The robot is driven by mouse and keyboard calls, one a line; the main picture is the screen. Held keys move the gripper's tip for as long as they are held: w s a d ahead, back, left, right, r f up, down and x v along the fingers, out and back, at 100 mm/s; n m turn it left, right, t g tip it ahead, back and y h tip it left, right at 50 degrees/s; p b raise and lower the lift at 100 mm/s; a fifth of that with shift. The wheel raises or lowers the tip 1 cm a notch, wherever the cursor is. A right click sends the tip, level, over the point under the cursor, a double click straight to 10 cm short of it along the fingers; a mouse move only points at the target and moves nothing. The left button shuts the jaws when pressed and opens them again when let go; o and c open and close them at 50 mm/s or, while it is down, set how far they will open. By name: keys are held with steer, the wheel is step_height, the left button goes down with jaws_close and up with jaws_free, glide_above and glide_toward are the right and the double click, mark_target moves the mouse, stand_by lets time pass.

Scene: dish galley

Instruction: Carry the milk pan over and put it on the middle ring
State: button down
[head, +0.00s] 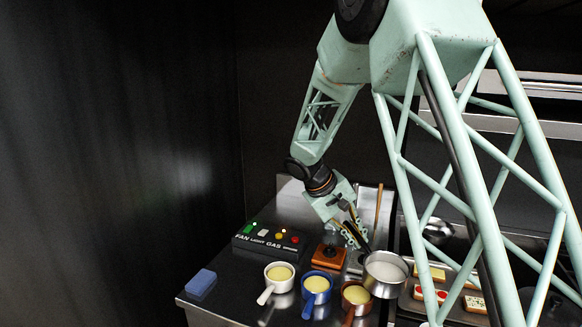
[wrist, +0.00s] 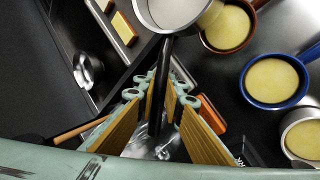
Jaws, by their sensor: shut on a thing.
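The milk pan (head: 386,268) is a silver pan with pale contents and a dark handle. My gripper (head: 357,238) is shut on that handle, with the pan to its lower right in the head view. In the wrist view the handle runs between the yellow-padded fingers of my gripper (wrist: 161,98), and the pan (wrist: 176,14) is cut off by the top edge. The pan is close to the counter's right side; I cannot tell how high it is. I cannot make out the middle ring in either view.
White (head: 279,274), blue (head: 317,286) and brown (head: 356,295) small pots with yellow contents stand in front. A switch box (head: 270,243), an orange-brown block (head: 328,257) and a blue sponge (head: 201,283) sit on the counter. A tray of small food pieces (head: 410,303) lies right, partly hidden by my arm.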

steer(key=shift+w+d+m, duration=0.1)
steer(key=shift+m, duration=0.2)
steer(key=m+g, duration=0.1)
steer(key=m, duration=0.1)
steer(key=shift+w+d+m+g, duration=0.15)
steer(key=shift+d+m+g, duration=0.1)
steer(key=shift+m+g, duration=0.65)
steer(key=shift+m, duration=0.3)
steer(key=shift+s+a+m+g, duration=0.3)
steer(key=shift+m+g, duration=0.3)
steer(key=shift+m, duration=0.3)
steer(key=shift+w+a, duration=0.1)
